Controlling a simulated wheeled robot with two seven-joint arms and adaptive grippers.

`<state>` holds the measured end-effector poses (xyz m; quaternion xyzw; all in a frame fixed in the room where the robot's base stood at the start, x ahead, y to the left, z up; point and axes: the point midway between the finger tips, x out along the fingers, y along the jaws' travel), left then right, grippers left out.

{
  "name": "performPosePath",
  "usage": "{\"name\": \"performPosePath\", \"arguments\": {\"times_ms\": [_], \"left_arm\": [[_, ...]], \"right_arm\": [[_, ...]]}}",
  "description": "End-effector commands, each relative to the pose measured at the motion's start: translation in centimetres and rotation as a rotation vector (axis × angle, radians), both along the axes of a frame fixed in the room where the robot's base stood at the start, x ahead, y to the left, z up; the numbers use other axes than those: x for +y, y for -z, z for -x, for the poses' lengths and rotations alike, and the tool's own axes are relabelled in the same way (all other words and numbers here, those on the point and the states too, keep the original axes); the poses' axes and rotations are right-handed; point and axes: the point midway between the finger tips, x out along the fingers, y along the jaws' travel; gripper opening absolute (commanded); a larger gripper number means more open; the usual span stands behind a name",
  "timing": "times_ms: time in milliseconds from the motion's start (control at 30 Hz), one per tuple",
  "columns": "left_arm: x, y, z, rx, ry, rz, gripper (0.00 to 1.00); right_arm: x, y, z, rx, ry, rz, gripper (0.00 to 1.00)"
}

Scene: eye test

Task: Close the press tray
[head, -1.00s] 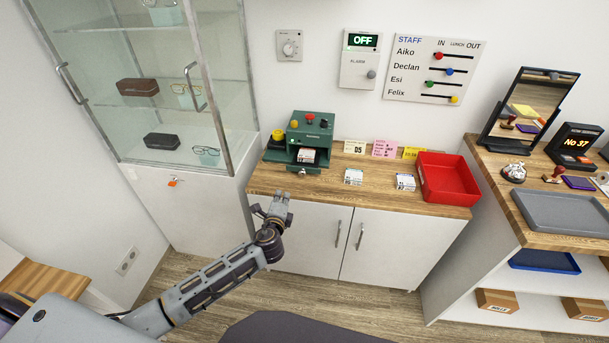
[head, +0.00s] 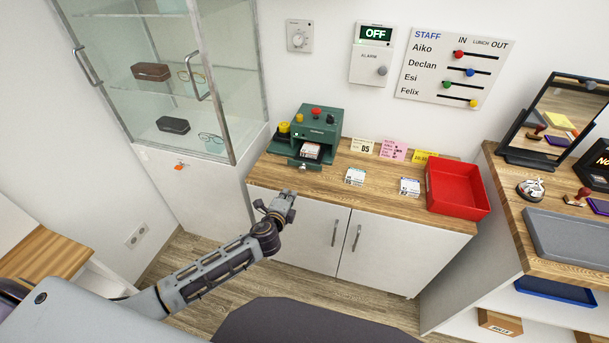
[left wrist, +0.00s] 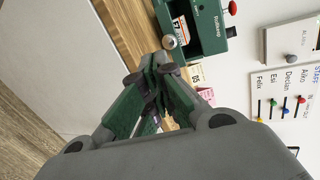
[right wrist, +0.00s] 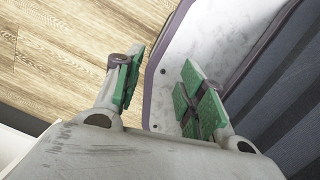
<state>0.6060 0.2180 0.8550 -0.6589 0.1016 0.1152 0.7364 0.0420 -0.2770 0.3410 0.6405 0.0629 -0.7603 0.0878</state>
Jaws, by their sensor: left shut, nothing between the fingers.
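The green press (head: 318,122) stands at the left end of the wooden counter. Its tray (head: 304,165) is slid out at the front, with a knob on its front face. A small white labelled pack (head: 311,151) sits in the tray. My left gripper (head: 275,203) is shut and empty, in front of the counter, below and apart from the tray. In the left wrist view my left gripper (left wrist: 155,78) points toward the counter, and the press (left wrist: 205,12) shows beyond its fingers. My right gripper (right wrist: 163,68) is open and empty, low over the floor beside my base.
A red bin (head: 456,190), small packs (head: 355,176) and cards (head: 392,149) are on the counter right of the press. A glass cabinet (head: 190,80) stands at the left. A side counter with a grey tray (head: 565,238) is at the right.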

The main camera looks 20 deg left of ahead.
Motion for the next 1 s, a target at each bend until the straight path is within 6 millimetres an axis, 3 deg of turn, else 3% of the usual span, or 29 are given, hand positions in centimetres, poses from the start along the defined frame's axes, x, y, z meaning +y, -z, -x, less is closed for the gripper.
{"name": "performPosePath", "arguments": {"times_ms": [167,400,600,1000], "left_arm": [[-0.5,0.1,0.0,0.004,0.014,0.037,0.0],[-1.2,0.1,0.0,0.002,0.033,0.082,0.0],[-1.5,0.0,0.0,-0.001,0.04,0.104,0.0],[-1.5,0.0,-0.1,-0.001,0.037,0.11,0.0]], "right_arm": [[-0.1,0.7,0.5,-0.064,-0.002,-0.012,0.4],[0.5,0.8,-2.4,-0.199,-0.006,-0.041,0.4],[0.8,0.8,-3.8,-0.26,-0.005,-0.054,0.4],[0.8,0.8,-3.8,-0.259,-0.004,-0.053,0.4]]}}
